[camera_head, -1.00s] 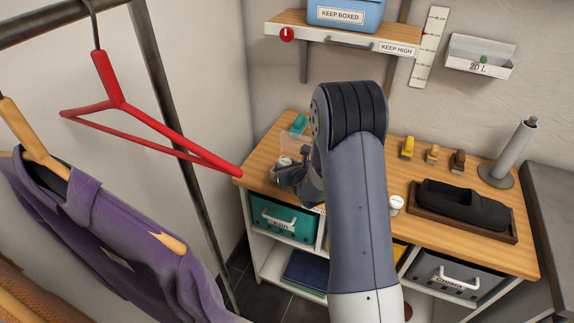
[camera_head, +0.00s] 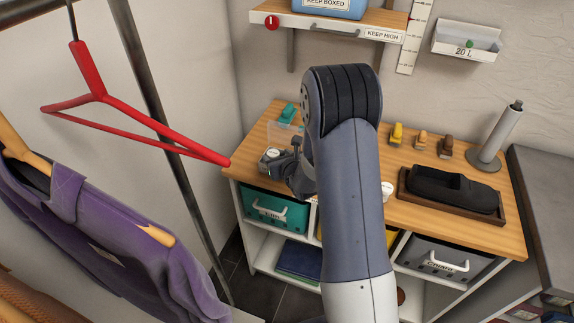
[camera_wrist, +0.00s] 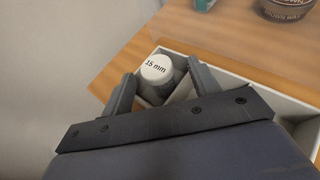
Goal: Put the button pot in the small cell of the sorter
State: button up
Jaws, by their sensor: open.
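A white-lidded pot marked "15 mm" (camera_wrist: 157,69) shows in the wrist view, inside the left end of a white, walled sorter (camera_wrist: 250,84). I take it as the button pot; the head view shows a small white lid (camera_head: 271,154) at that place. My gripper (camera_wrist: 160,82) is open, with one finger on each side of the pot. I cannot tell whether the fingers touch it. In the head view my gripper (camera_head: 282,163) is over the left end of the wooden worktop, and my arm hides most of the sorter.
Another white-topped item (camera_head: 387,190) stands right of my arm. A dark tray (camera_head: 403,190) holds a black object, near a grey post (camera_head: 500,137). A red hanger (camera_head: 150,120) juts in at the left. A shelf (camera_head: 345,28) is above.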

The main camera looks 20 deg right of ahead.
jog(key=b+v, duration=0.1)
jog(key=v, duration=0.9)
jog(key=shift+b, duration=0.3)
jog(key=shift+s+d, duration=0.1)
jog(key=shift+d, duration=0.1)
